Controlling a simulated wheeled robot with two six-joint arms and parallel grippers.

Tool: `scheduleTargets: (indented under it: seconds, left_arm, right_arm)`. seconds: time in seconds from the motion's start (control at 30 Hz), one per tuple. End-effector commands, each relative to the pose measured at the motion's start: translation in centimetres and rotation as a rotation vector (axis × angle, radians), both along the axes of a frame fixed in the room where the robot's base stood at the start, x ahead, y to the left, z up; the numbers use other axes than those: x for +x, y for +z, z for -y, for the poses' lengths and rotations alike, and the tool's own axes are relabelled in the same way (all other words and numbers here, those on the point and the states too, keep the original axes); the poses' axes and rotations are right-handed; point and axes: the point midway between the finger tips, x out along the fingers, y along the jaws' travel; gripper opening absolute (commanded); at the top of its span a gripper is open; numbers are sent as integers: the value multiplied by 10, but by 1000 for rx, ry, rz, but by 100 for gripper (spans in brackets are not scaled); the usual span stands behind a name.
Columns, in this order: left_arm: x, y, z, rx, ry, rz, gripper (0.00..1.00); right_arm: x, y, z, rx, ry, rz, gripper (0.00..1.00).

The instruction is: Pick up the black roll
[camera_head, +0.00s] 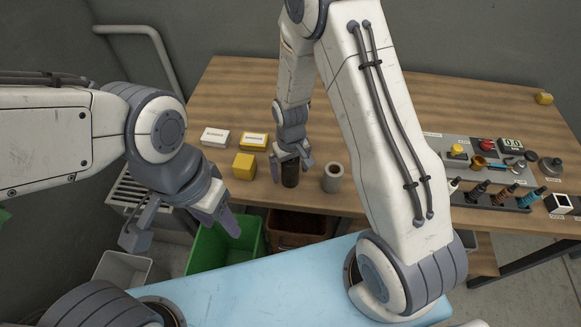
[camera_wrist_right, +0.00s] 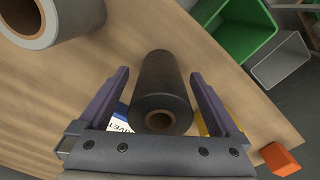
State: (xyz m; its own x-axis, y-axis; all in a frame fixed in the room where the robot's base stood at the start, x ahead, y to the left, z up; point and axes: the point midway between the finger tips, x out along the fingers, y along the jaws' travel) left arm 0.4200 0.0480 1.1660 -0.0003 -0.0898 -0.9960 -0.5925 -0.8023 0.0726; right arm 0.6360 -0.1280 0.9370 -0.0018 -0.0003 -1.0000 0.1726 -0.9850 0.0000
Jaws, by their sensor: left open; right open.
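The black roll (camera_head: 290,174) stands upright on the wooden table, near its front edge. In the right wrist view the black roll (camera_wrist_right: 160,90) shows its brown core and lies between the two open fingers of my right gripper (camera_wrist_right: 163,95), with a gap to each finger. In the head view my right gripper (camera_head: 290,160) is directly over the roll and hides its top. My left gripper (camera_head: 185,222) is open and empty, to the left, in front of the table and above the bins.
A grey roll (camera_head: 332,178) stands just right of the black roll and also shows in the wrist view (camera_wrist_right: 52,22). A yellow block (camera_head: 244,166) and two small boxes (camera_head: 215,137) are to the left. A green bin (camera_head: 212,248) is below the table's front edge (camera_wrist_right: 230,60). Tools stand at the right.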

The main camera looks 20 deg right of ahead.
Motion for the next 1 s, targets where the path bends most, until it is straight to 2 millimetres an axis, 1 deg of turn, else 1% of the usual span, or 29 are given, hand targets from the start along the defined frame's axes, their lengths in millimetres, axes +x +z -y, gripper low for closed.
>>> scheduleTargets:
  seconds: [0.23,0.27,0.3,0.37,0.4,0.47,0.5,0.53,0.83,0.93,1.0]
  left_arm:
    - [0,0,0,0,0,0,50]
    - [0,0,0,0,0,0,50]
    - [0,0,0,0,0,0,50]
    - [0,0,0,0,0,0,50]
    - [0,0,0,0,0,0,50]
    - [0,0,0,0,0,0,50]
    - [0,0,0,0,0,0,50]
    - [0,0,0,0,0,0,50]
    - [0,-1,0,0,0,0,50]
    - [0,-3,0,0,0,0,50]
    - [0,-5,0,0,0,0,50]
  right_arm:
    - [1,-3,0,1,0,3,99]
    - [1,-2,0,0,1,2,95]
    - [1,-2,0,0,1,2,80]
    - [1,-2,0,0,1,2,57]
    - [1,-2,0,0,1,2,41]
    - [1,-2,0,0,1,2,18]
    - [1,-2,0,0,1,2,3]
    - [1,-2,0,1,1,3,0]
    - [1,1,-1,1,1,3,0]
    - [2,7,-1,1,1,5,0]
    - [2,15,-1,1,1,5,0]
